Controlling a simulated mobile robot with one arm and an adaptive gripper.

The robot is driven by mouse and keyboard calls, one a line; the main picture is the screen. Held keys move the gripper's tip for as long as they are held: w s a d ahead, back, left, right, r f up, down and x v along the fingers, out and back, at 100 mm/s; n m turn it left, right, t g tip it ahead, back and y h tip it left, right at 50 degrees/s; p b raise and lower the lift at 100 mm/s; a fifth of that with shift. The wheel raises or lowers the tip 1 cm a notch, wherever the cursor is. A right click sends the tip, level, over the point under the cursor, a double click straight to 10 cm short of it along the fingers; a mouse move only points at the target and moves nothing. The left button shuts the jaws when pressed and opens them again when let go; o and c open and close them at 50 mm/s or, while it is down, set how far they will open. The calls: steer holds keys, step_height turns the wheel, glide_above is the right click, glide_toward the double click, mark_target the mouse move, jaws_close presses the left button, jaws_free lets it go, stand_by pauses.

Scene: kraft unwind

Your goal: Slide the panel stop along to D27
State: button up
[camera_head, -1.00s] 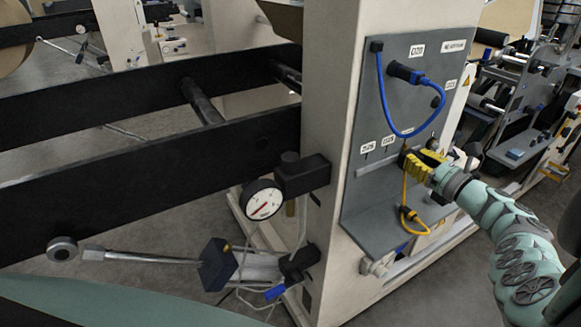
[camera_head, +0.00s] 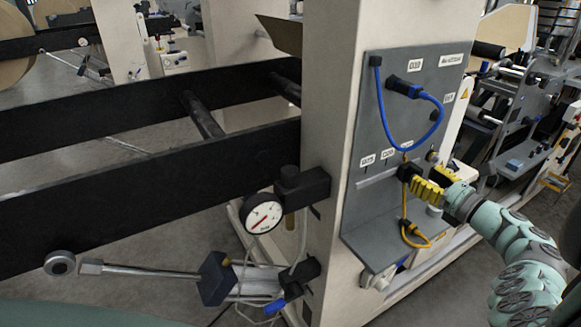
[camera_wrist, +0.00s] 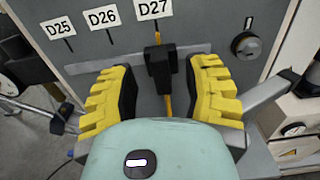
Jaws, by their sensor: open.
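The panel stop (camera_wrist: 160,66) is a small black block on a pale horizontal rail (camera_wrist: 100,66). In the wrist view it sits below the D27 label (camera_wrist: 153,9), its thin orange pointer lined up with the D27 tick. The D26 label (camera_wrist: 102,18) and D25 label (camera_wrist: 58,28) are to its left. My gripper (camera_wrist: 165,70) is open, one yellow ribbed finger on each side of the stop, with visible gaps on both sides.
The grey panel (camera_head: 375,125) carries a blue cable (camera_head: 386,125) looped above the rail. A yellow cable (camera_head: 404,210) hangs near my gripper. A dark knob (camera_wrist: 244,45) is right of the rail. A dial gauge (camera_head: 263,213) and black beams stand left.

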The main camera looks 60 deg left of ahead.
steer(key=d, duration=0.9)
steer(key=shift+s, duration=0.4)
